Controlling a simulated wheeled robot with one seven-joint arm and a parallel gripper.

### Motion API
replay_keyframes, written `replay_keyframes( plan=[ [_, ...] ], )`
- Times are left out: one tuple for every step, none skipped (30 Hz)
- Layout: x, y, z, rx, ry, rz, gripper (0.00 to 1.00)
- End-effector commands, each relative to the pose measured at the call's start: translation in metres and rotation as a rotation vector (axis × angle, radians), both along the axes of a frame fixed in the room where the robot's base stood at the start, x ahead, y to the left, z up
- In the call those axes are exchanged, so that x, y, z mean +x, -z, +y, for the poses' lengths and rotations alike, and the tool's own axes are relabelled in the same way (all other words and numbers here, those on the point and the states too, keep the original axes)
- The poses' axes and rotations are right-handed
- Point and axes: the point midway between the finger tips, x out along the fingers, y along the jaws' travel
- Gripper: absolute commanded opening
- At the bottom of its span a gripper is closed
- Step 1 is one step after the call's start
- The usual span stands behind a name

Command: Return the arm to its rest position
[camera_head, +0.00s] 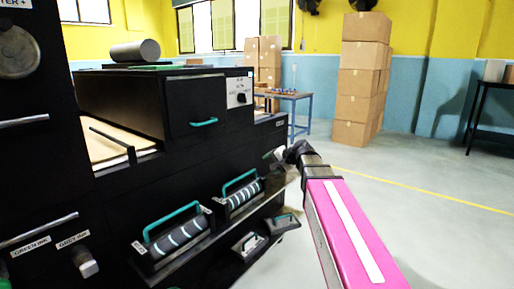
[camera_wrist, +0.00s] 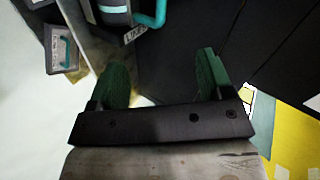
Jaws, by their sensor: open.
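My arm, pink with a white stripe, reaches from the lower right of the head view toward the right end of a black machine (camera_head: 190,140). My gripper (camera_head: 274,155) is at its far end, small in that view, beside the machine's right end. In the wrist view my gripper (camera_wrist: 163,76) shows two green finger pads spread wide apart with nothing between them. A roller unit with a teal handle (camera_wrist: 150,14) is beyond the fingers in the wrist view, apart from them.
Two striped rollers with teal handles (camera_head: 178,238) (camera_head: 241,193) sit on the machine's lower front. A grey roll (camera_head: 136,51) lies on top. Stacked cardboard boxes (camera_head: 360,80) and a blue-legged table (camera_head: 290,101) stand behind. The floor at right (camera_head: 430,180) is open.

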Motion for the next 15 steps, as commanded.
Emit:
replay_keyframes(
  plan=[
    [-0.015,0.029,-0.006,-0.060,-0.014,0.029,0.73],
    [-0.021,0.044,-0.009,-0.098,-0.023,0.043,0.73],
    [-0.031,0.065,-0.014,-0.149,-0.037,0.064,0.73],
    [-0.038,0.079,-0.018,-0.187,-0.048,0.079,0.73],
    [-0.045,0.093,-0.022,-0.224,-0.060,0.094,0.73],
    [-0.056,0.111,-0.028,-0.272,-0.076,0.116,0.73],
    [-0.064,0.125,-0.032,-0.308,-0.089,0.133,0.73],
    [-0.072,0.138,-0.037,-0.344,-0.103,0.149,0.73],
    [-0.084,0.155,-0.043,-0.392,-0.121,0.171,0.73],
    [-0.092,0.167,-0.048,-0.428,-0.135,0.189,0.73],
    [-0.102,0.180,-0.053,-0.463,-0.151,0.207,0.73],
    [-0.114,0.195,-0.059,-0.509,-0.172,0.230,0.73],
    [-0.123,0.206,-0.064,-0.544,-0.189,0.249,0.73],
    [-0.133,0.217,-0.069,-0.578,-0.206,0.268,0.73],
    [-0.146,0.230,-0.076,-0.623,-0.229,0.292,0.73]
  ],
)
